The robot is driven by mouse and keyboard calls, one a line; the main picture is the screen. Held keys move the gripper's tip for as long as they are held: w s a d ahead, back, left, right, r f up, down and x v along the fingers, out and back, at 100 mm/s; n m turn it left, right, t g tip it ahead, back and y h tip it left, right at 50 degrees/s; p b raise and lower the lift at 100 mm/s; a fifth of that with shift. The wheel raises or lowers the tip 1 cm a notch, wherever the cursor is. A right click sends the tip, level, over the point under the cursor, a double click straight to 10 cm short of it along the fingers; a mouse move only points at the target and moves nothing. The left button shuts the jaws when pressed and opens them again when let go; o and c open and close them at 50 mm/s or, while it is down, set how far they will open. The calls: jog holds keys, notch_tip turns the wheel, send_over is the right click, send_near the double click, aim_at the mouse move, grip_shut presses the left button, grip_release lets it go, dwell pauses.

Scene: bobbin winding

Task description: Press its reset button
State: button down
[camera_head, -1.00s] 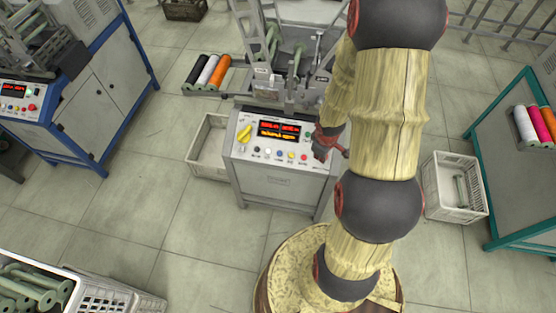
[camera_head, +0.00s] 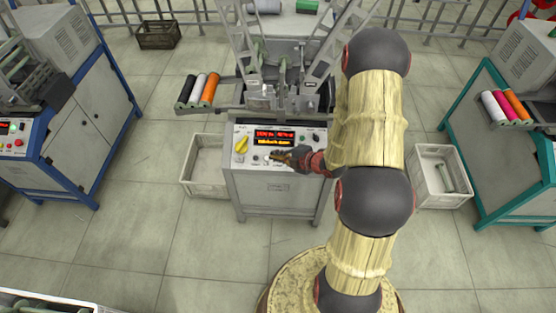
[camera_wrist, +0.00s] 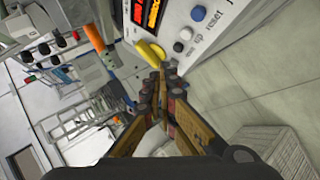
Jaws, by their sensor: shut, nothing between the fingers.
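The winding machine's control panel (camera_head: 240,164) faces me under the machine's frame, with a lit red and yellow display and a yellow knob (camera_head: 241,145). The wrist view shows a blue button (camera_wrist: 198,13) with a label beside it that seems to read "reset". A white button (camera_wrist: 186,33) and a dark button (camera_wrist: 178,47) stand in line with it. My gripper (camera_head: 274,156) is shut and empty, over the lower button row. In the wrist view its fingertips (camera_wrist: 164,71) are below and left of the blue button, apart from it in the picture. In the head view my gripper hides part of the row.
White crates stand on the floor left (camera_head: 204,180) and right (camera_head: 433,190) of the machine. Thread spools (camera_head: 198,90) lie on a tray at its left.

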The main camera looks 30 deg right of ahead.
jog(key=shift+w+d+f+b, duration=0.35)
jog(key=shift+w+f+b, duration=0.35)
jog(key=shift+f, duration=0.65)
jog(key=shift+w+d+f+b, duration=0.4)
jog(key=shift+f+b, duration=0.6)
jog(key=shift+f, duration=0.35)
jog(key=shift+w+d+f+b, duration=0.45)
jog(key=shift+f+b, duration=0.4)
jog(key=shift+f, duration=0.5)
jog(key=shift+a, duration=0.1)
jog(key=shift+w+f+b, duration=0.15)
jog(key=shift+f+b, duration=0.2)
jog(key=shift+b, duration=0.05)
jog(key=shift+w+d+f+b, duration=0.15)
jog(key=shift+d+f+b, duration=0.05)
jog(key=shift+f+b, duration=0.15)
jog(key=shift+r, duration=0.1)
jog(key=shift+s+a+r+p, duration=0.2)
jog(key=shift+s+r+p, duration=0.1)
jog(key=shift+r+p, duration=0.25)
jog(key=shift+r, duration=0.1)
